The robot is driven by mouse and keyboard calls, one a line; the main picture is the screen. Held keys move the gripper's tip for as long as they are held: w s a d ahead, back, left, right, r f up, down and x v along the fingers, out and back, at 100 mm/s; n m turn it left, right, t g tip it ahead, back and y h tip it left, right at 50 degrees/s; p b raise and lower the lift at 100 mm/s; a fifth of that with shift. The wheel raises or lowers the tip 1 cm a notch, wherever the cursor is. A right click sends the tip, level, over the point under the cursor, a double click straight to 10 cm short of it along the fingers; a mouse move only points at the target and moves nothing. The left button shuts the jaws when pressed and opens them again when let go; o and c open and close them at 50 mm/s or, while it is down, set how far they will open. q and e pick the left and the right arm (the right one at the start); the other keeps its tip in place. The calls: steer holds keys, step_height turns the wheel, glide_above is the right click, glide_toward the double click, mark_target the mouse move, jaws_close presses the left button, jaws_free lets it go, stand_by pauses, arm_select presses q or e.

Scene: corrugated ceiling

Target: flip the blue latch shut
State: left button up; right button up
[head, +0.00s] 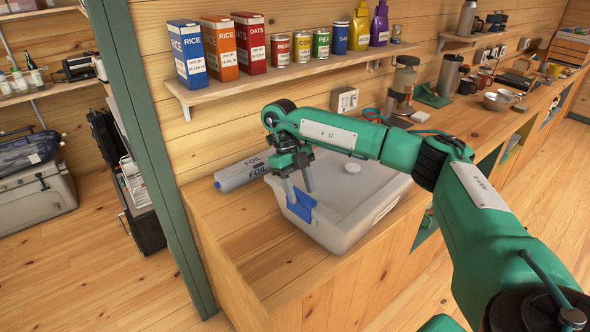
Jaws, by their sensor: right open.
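A grey-white lidded bin (345,232) sits on the wooden counter. A blue latch (301,205) is on its left end, near the top rim, and sticks outward from the wall. My right gripper (299,190) is at the latch from above, fingers pointing down. Its fingers are apart, with one in front of the latch's left part and the other behind it near the rim. I cannot tell whether either finger touches the latch. My right arm crosses over the bin and hides part of its lid. My left gripper is not in view.
A shelf (270,84) above holds boxes, cans and bottles. A green post (160,150) stands at the counter's left end. The counter left of the bin is clear.

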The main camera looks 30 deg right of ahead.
steer(key=v, duration=1.3)
steer(key=shift+r, duration=0.1)
